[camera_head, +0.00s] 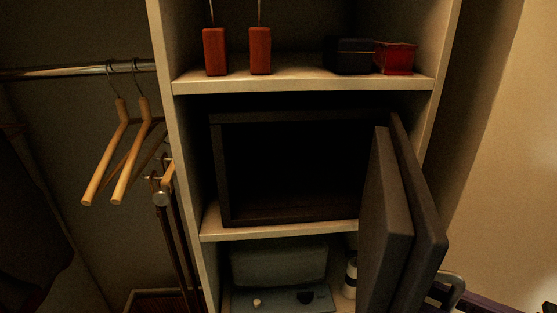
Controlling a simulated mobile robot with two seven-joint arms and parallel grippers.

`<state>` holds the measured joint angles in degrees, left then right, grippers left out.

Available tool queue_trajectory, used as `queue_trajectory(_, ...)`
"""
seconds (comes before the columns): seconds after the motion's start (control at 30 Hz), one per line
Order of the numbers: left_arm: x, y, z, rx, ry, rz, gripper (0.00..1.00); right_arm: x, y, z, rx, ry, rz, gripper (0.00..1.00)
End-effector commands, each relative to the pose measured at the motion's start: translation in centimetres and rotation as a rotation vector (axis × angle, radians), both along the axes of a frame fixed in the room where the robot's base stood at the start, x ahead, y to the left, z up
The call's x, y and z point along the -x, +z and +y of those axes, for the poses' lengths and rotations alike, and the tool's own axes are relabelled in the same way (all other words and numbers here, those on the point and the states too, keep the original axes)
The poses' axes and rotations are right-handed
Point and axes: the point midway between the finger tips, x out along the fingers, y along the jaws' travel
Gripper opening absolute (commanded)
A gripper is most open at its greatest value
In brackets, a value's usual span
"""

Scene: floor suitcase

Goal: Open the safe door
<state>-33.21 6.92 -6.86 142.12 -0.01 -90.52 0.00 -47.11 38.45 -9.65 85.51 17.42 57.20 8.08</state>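The dark safe (224,175) stands on the middle shelf of the cabinet. Its thick grey door (388,215) is swung wide open on the right side and sticks out toward me. The inside of the safe is dark and looks empty. Only a small dark piece at the lower right corner may be part of my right gripper (549,308); its fingers cannot be made out. Nothing of mine is seen touching the door. My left gripper is not in view.
Wooden hangers (122,150) hang from a rail (75,71) on the left. Boxes (395,57) and red-brown blocks (215,51) sit on the upper shelf. A grey case (278,264) and a white bottle (350,277) are below the safe. A curved grey handle (452,281) stands right of the door.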

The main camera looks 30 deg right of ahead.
Motion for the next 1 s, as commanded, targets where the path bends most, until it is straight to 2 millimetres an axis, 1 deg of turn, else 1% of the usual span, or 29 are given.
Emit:
queue_trajectory(0.17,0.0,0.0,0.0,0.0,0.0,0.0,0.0,0.1,0.0,0.0,0.0,0.0,0.0,0.26)
queue_trajectory(0.27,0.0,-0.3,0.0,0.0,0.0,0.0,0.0,0.7,-0.1,-0.2,0.0,0.0,0.001,0.26)
queue_trajectory(0.37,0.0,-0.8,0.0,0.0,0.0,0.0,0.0,2.2,-0.3,-0.8,0.001,0.001,0.005,0.26)
queue_trajectory(0.6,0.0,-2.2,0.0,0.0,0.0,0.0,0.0,6.8,-0.4,-2.6,0.001,0.0,0.006,0.26)
queue_trajectory(0.7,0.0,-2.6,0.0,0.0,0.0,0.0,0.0,8.1,-0.3,-3.1,0.001,0.0,0.004,0.26)
queue_trajectory(0.83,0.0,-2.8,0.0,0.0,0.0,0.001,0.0,9.1,-0.1,-3.5,0.0,0.0,0.001,0.26)
queue_trajectory(1.0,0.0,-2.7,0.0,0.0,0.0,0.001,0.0,9.3,0.0,-3.6,0.0,0.0,0.0,0.26)
